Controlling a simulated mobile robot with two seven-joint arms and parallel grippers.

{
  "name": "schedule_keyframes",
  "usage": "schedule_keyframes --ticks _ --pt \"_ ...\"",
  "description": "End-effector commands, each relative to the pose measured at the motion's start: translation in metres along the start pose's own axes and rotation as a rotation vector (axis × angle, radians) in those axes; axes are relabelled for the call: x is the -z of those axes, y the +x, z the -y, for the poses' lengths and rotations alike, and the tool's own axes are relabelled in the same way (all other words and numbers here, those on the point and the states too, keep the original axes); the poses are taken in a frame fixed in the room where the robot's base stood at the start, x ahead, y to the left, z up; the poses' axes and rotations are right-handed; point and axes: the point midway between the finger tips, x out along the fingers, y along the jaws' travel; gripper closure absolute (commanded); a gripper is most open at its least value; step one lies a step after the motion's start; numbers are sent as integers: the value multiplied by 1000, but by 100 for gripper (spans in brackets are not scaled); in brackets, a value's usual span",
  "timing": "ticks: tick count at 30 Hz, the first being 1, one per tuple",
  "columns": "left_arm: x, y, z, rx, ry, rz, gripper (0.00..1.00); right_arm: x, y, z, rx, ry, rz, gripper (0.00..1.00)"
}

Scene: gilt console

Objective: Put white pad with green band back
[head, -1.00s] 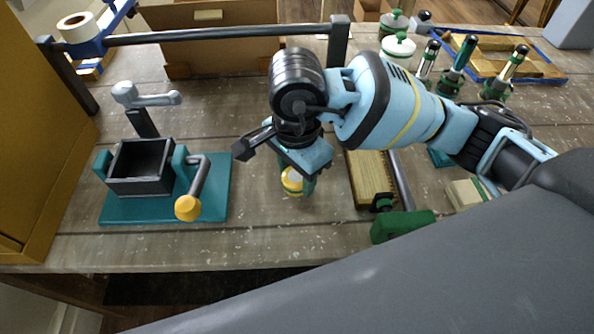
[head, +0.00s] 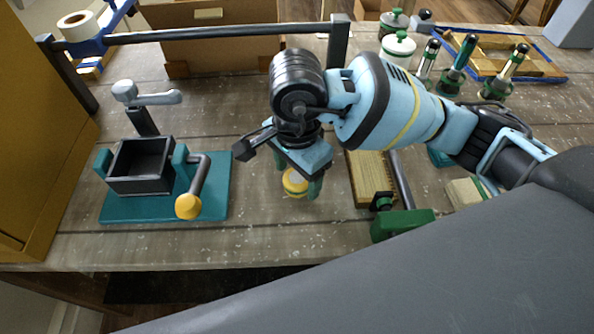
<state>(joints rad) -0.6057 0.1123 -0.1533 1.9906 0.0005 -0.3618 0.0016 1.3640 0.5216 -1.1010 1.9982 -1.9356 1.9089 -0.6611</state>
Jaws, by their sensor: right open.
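A pale block with a green band, which looks like the white pad (head: 464,192), lies on the table at the right, below my right forearm and partly hidden by it. My right gripper (head: 297,182) points down at the middle of the table, well left of that block. Its teal fingers are open, one on each side of a small yellow and white round thing (head: 294,184). I cannot tell whether the fingers touch it. My left gripper is not in view.
A teal-based crank device (head: 118,208) with a dark box stands at the left. A brown brush-like block (head: 369,180) and a green-headed tool (head: 402,224) lie right of the gripper. Green-banded jars (head: 397,50) and several handled tools stand behind. A dark rail crosses the back.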

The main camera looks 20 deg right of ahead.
Motion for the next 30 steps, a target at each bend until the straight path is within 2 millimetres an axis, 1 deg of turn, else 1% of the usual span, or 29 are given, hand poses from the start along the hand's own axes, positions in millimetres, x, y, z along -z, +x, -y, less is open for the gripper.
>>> schedule_keyframes --ticks 5,12,18,21,24,30 --pt "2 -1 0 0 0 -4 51 0 -27 1 8 -1 -1 31" --pt "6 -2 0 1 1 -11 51 0 -77 1 8 0 -2 31" --pt "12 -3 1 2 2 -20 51 0 -108 1 6 1 -3 31" --pt "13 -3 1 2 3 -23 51 0 -116 0 4 1 -2 31" --pt "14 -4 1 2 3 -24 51 0 -120 0 3 1 -1 31" --pt "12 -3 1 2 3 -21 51 0 -120 0 1 1 0 31"
